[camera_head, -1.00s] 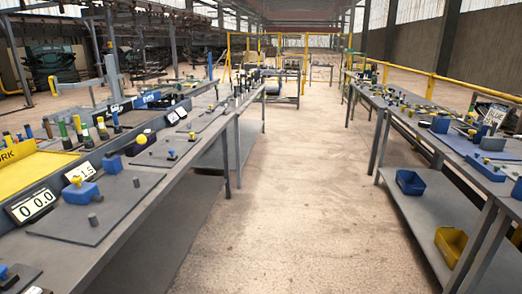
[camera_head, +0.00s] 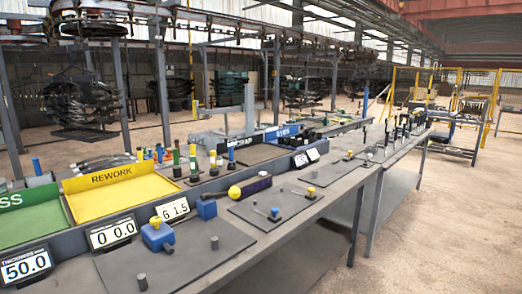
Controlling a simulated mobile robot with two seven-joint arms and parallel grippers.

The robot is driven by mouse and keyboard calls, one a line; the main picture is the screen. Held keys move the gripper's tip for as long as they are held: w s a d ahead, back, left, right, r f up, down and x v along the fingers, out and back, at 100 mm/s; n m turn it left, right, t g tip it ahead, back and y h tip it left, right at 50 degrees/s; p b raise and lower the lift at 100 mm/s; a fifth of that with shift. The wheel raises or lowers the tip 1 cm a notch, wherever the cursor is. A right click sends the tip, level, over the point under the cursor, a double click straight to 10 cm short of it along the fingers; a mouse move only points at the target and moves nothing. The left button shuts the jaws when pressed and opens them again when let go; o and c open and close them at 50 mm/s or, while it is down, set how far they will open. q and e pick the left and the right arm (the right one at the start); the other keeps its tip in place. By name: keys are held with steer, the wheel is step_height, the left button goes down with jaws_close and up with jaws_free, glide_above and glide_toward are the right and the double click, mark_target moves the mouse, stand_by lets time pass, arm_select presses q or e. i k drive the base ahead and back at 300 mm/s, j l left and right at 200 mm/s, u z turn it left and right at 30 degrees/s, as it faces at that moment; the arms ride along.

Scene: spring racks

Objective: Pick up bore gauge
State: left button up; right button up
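Neither of my grippers is in view. I cannot tell for certain which item is the bore gauge. A dark, rod-like tool with a yellow ball end (camera_head: 250,187) lies on the left bench beside a blue block (camera_head: 206,208). Several upright tools with blue, green and yellow handles stand behind it, among them a green-and-yellow one (camera_head: 193,160) and a yellow-topped one (camera_head: 213,163). Their details are too small to tell.
The bench (camera_head: 290,228) runs from lower left to the far right. A yellow REWORK tray (camera_head: 112,190), a green tray (camera_head: 32,220) and number displays (camera_head: 113,232) stand on it. A dark plate (camera_head: 175,258) bears a blue-and-yellow fixture (camera_head: 157,235). Open floor (camera_head: 450,220) lies to the right.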

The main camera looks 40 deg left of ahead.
mark_target(230, 142)
steer(key=i, duration=1.3)
steer(key=i+l+u, duration=0.1)
steer(key=i, duration=1.25)
steer(key=i+u, duration=0.2)
steer(key=u, duration=2.45)
